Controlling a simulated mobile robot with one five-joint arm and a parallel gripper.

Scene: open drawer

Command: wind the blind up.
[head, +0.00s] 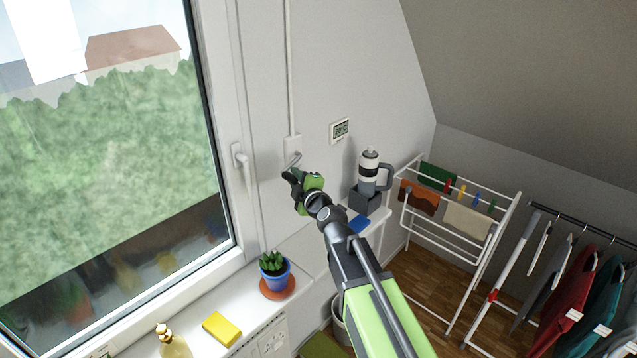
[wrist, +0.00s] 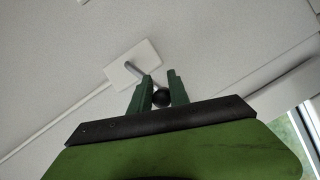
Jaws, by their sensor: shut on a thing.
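The blind's winder is a small white wall plate (head: 292,145) right of the window, with a short grey crank (head: 293,160) on it. A thin white rod or casing runs up the wall from the plate. My gripper (head: 290,176) is at the crank's free end. In the wrist view the plate (wrist: 134,66) and crank arm (wrist: 134,72) show, and the crank's black knob (wrist: 162,98) sits between my gripper's green fingers (wrist: 160,93), which are shut on it. No blind cloth shows over the visible part of the window glass (head: 110,150).
A window handle (head: 240,160) is left of the winder. A potted plant (head: 275,272), yellow sponge (head: 221,329) and soap bottle (head: 172,345) stand on the sill. A small display (head: 340,130) hangs nearby.

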